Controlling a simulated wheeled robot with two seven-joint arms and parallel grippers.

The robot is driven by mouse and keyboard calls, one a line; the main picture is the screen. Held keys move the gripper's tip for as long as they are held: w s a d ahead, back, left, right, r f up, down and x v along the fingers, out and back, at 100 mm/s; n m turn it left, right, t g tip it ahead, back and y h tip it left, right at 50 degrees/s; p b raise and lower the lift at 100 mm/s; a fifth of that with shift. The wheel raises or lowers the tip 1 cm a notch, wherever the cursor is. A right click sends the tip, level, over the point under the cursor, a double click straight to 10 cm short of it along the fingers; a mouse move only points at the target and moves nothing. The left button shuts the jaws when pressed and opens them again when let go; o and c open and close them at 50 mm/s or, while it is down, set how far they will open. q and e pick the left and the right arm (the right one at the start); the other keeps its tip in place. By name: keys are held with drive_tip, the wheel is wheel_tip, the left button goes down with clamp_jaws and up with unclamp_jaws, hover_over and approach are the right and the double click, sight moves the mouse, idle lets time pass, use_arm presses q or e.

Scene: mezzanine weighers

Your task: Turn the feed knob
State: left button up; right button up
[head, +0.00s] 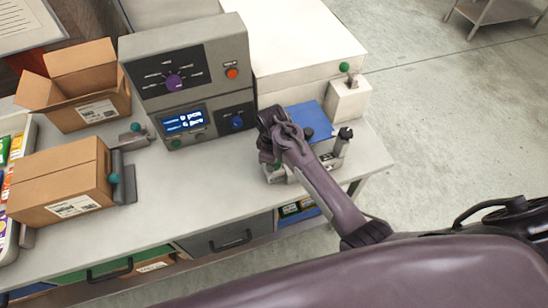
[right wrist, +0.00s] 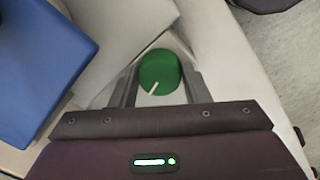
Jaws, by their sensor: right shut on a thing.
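A round green knob (right wrist: 158,73) with a white pointer line shows in the right wrist view. The line points toward the lower left of that picture. My right gripper (right wrist: 160,82) is shut on this knob, with one grey finger on each side of it. The panel carries a purple dial (head: 173,82), a blue knob (head: 236,122) and a lit display (head: 184,120). My left gripper is not in view.
A blue plate (head: 311,117) lies close beside my right wrist. A white post with a green ball (head: 344,67) stands behind it. An open carton (head: 88,92) and a closed carton (head: 62,180) stand left on the grey bench (head: 165,215).

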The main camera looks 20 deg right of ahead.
drive_tip(key=m, duration=0.5)
drive_tip(key=shift+m, duration=0.3)
drive_tip(key=m, duration=0.4)
drive_tip(key=shift+w+a, duration=0.1)
drive_tip(key=m, duration=0.5)
drive_tip(key=shift+m+g, duration=0.3)
drive_tip(key=shift+m, duration=0.1)
drive_tip(key=shift+w+m, duration=0.1)
drive_tip(key=shift+m, duration=2.2)
drive_tip(key=o, duration=1)
